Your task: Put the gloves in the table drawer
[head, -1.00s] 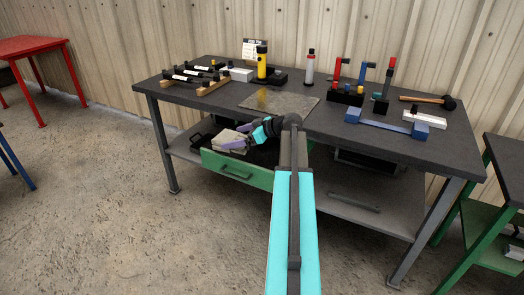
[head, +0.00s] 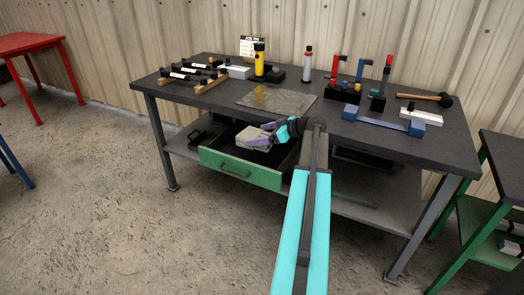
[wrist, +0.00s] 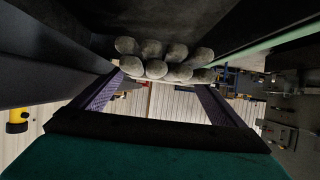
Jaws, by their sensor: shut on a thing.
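The grey-beige gloves (head: 253,138) are a bundled pair held between the purple fingers of my gripper (head: 259,136). In the wrist view, their rounded finger ends (wrist: 165,60) show between the two fingers. The table drawer (head: 240,168) has a green front and is pulled out below the tabletop. The gloves are at the drawer's opening, over its dark interior. I cannot tell whether they touch the drawer floor.
The dark workbench (head: 215,98) carries a yellow flashlight (head: 260,62), a metal plate (head: 277,98), a blue bracket (head: 380,122) and a hammer (head: 425,97). A grey lower shelf (head: 385,185) lies below. The floor in front is clear.

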